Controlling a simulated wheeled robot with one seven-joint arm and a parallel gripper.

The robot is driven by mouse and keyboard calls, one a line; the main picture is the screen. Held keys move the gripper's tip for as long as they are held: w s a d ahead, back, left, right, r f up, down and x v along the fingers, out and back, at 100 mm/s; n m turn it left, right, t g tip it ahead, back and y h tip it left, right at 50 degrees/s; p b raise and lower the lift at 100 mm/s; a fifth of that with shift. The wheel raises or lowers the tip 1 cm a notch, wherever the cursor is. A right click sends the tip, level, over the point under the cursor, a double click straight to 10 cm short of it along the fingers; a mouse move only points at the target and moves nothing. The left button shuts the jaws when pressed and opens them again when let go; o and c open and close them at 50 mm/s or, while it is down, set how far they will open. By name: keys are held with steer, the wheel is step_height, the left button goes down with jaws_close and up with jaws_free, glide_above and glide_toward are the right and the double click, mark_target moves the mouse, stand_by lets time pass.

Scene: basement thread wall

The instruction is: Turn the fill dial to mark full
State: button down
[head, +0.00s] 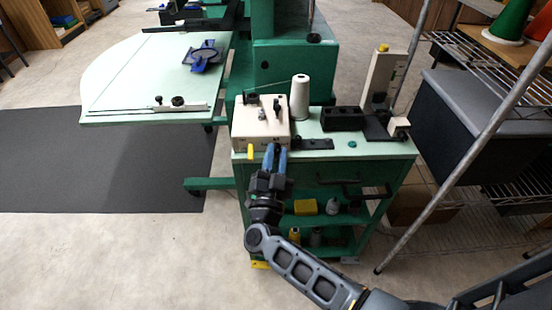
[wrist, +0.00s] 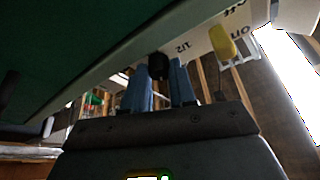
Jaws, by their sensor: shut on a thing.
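The cream box (head: 249,130) stands on the left end of the green cart's top. My gripper (head: 276,154), with blue fingers, is at the front face of this box. In the wrist view, the black fill dial (wrist: 158,66) sits between the two fingertips of my gripper (wrist: 160,75), which is shut on it. Printed marks show on the pale panel (wrist: 200,46) beside the dial; one seems to read 1/2. The dial's pointer cannot be made out. In the head view my fingers hide the dial.
A yellow lever (wrist: 222,44) sticks out close to my fingers; it also shows in the head view (head: 250,152). The green cart (head: 335,172) has open shelves below. A metal rack leg (head: 455,165) rises at right.

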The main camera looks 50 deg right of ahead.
steer(key=shift+m+g, duration=0.6)
steer(key=shift+m, duration=0.4)
steer(key=c, duration=0.9)
jaws_free()
